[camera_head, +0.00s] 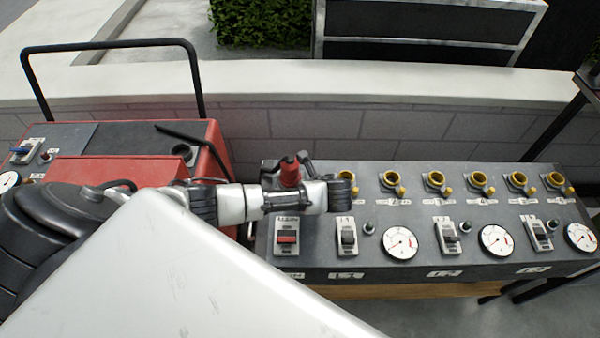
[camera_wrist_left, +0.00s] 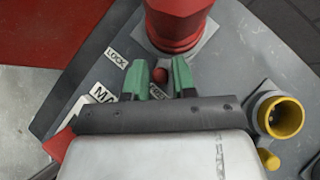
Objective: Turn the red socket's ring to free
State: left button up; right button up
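The red socket (camera_head: 290,172) stands at the left end of the grey panel. It fills the top middle of the left wrist view (camera_wrist_left: 178,25). A small red knob (camera_wrist_left: 160,75) shows at its near side, by a partly hidden label; a LOCK label (camera_wrist_left: 116,57) lies to its left. My left gripper (camera_wrist_left: 160,72) is over the panel, its two green-tipped fingers on either side of the knob with a narrow gap showing. In the head view the left gripper (camera_head: 289,170) is at the red socket and partly covers it. My right gripper is not in view.
A row of yellow sockets (camera_head: 435,181) runs right along the panel; the nearest (camera_wrist_left: 284,118) is right of my gripper. Switches (camera_head: 347,238) and gauges (camera_head: 400,243) line the panel's front. A red machine (camera_head: 130,140) with a black bar handle (camera_head: 110,45) stands at left.

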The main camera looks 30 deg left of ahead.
pick_arm(q)
jog(key=shift+o, duration=1.4)
jog(key=p+v, duration=0.1)
jog(key=v, duration=0.9)
jog(key=shift+d+r, duration=0.25)
jog(key=shift+d, duration=0.05)
